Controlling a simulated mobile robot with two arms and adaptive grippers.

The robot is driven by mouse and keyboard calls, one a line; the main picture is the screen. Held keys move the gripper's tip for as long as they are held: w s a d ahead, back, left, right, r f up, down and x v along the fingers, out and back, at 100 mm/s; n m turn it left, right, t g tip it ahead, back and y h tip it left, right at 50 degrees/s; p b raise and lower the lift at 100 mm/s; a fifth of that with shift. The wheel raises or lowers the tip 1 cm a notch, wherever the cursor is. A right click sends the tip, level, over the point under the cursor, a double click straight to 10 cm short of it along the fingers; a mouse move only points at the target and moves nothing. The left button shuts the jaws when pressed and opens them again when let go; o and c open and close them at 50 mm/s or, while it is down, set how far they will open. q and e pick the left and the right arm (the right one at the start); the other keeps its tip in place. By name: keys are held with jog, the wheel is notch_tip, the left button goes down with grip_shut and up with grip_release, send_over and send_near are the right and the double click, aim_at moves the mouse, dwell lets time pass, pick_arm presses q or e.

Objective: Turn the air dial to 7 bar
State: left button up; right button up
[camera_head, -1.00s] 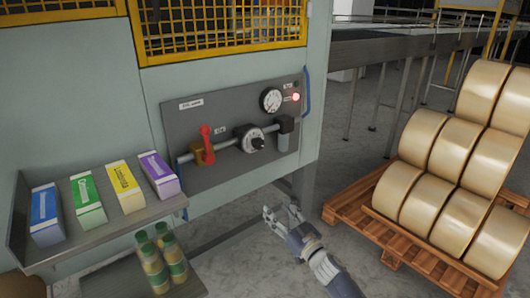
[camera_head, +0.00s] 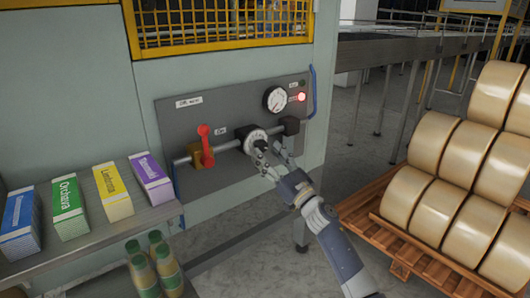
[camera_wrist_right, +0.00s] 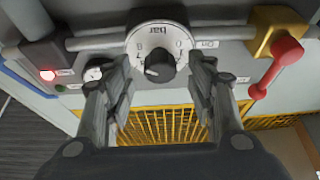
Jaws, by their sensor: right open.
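The air dial (camera_head: 253,139) is a round white-faced scale with a black knob on the grey panel's pipe. In the right wrist view the dial (camera_wrist_right: 147,41) shows the word "bar" and its black knob (camera_wrist_right: 159,66) in the middle. My right gripper (camera_head: 272,162) is open at the dial, its fingers on either side of and just short of the knob; I cannot tell whether they touch it. A pressure gauge (camera_head: 275,99) sits above right of the dial; its reading is too small to tell. My left gripper is not in view.
A red lever (camera_head: 206,146) on a yellow valve stands left of the dial. A red lamp (camera_head: 301,97) glows by the gauge. A shelf with several cartons (camera_head: 112,190) is at left. A pallet (camera_head: 383,239) of large rolls stands at right.

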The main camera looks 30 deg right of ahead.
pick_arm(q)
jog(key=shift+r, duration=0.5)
pick_arm(e)
jog(key=shift+x, duration=1.2)
jog(key=c, duration=1.1)
jog(key=shift+o, duration=0.2)
jog(key=shift+n, duration=0.3)
jog(key=n+y, duration=0.1)
jog(key=n, duration=0.1)
jog(key=n+y, duration=0.1)
jog(key=n, duration=0.1)
jog(key=shift+d+n+g+y, duration=0.15)
jog(key=shift+n+g+y, duration=0.15)
jog(key=shift+g, duration=0.1)
jog(key=shift+n+y, duration=0.4)
jog(key=shift+n, duration=0.4)
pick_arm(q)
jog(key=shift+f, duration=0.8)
pick_arm(e)
jog(key=shift+d+n+g+y, duration=0.1)
jog(key=shift+n+g+y, duration=0.2)
jog(key=shift+n, duration=0.4)
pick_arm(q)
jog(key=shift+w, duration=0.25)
